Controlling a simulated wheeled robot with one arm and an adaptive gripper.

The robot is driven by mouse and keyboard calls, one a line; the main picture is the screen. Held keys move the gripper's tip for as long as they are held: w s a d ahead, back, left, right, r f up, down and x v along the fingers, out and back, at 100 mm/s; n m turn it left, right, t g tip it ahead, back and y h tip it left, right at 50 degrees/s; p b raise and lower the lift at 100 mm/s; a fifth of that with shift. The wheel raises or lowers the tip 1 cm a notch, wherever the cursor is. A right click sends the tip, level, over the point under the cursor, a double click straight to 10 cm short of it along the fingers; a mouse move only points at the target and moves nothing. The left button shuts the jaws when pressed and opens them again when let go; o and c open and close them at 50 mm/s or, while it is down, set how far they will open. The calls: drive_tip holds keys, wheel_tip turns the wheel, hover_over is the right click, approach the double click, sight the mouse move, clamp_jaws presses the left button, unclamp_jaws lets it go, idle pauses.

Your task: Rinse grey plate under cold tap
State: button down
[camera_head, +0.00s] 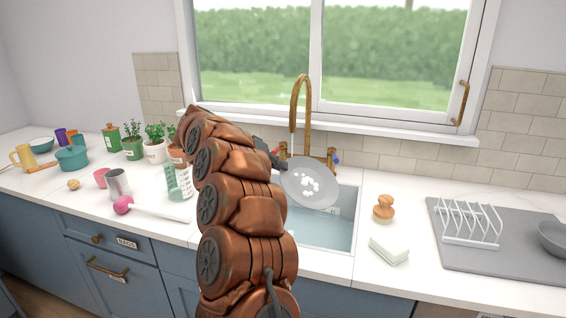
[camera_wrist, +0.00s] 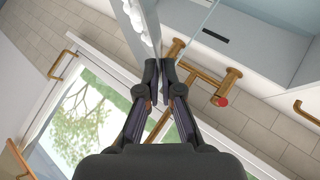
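The grey plate (camera_head: 322,199) is tilted over the sink, its face towards the head camera, with white blobs clustered on its middle. My gripper (camera_head: 279,163) is shut on the plate's upper left rim. In the wrist view my fingertips (camera_wrist: 166,72) pinch the plate (camera_wrist: 136,14), seen nearly edge-on. The brass tap (camera_head: 298,92) arches behind and above the plate. Its blue-marked handle (camera_head: 337,159) is on the right; the red-marked handle (camera_wrist: 221,102) shows in the wrist view. I see no water stream from the spout. My arm hides the sink's left part.
The sink (camera_head: 338,233) holds bluish water. A wooden brush (camera_head: 383,208) and a white block (camera_head: 389,249) lie right of it, then a drying rack (camera_head: 470,226) on a grey mat.

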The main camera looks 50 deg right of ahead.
drive_tip(key=shift+w+d+f+p, duration=0.1)
drive_tip(key=shift+w+d+p, duration=0.1)
drive_tip(key=shift+w+p, duration=0.7)
drive_tip(key=shift+w+d+f+p, duration=0.15)
drive_tip(key=shift+w+p, duration=0.1)
drive_tip(key=shift+p, duration=1.1)
drive_tip(key=shift+w, duration=0.15)
